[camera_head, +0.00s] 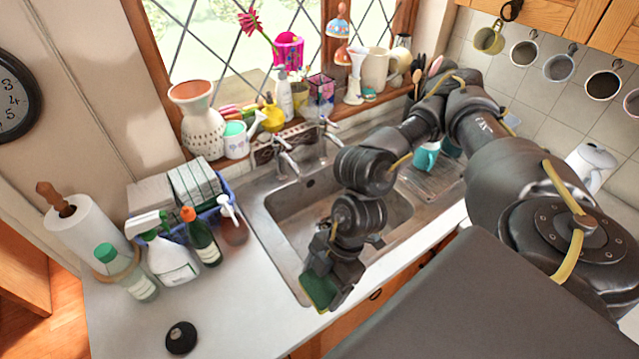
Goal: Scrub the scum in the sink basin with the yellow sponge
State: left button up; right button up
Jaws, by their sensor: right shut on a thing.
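The metal sink basin (287,235) is set in the counter below the window, and my right arm covers part of it. My right gripper (330,284) is shut on the sponge (319,291), whose green face and a thin yellowish edge show. The gripper and sponge appear over the basin's front rim; I cannot tell whether the sponge touches it. The visible basin floor is brownish grey, and I cannot make out separate scum patches. My left gripper is not in view.
Taps (287,158) stand behind the basin. Left of it are a spray bottle (172,262), a green bottle (203,240), a dish rack (190,184) and a paper towel roll (85,230). A teal mug (426,157) stands on the drainer. The front left counter holds a black round object (181,338).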

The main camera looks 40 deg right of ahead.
jog(key=shift+o, duration=1.4)
jog(key=shift+c, duration=1.1)
jog(key=shift+w+f, duration=0.1)
jog(key=shift+f, duration=0.05)
pick_arm(q)
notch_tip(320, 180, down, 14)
jog(key=b, duration=1.4)
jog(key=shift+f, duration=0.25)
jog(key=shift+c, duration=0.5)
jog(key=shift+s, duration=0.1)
pick_arm(e)
jog(key=w+d+f+m+t+h, duration=0.1)
jog(key=w+m, duration=0.5)
jog(key=w, duration=0.8)
notch_tip(320, 180, down, 2)
jog(key=shift+w+d+m+t, duration=0.25)
jog(key=shift+w+m+t, duration=0.05)
jog(key=shift+t, duration=0.4)
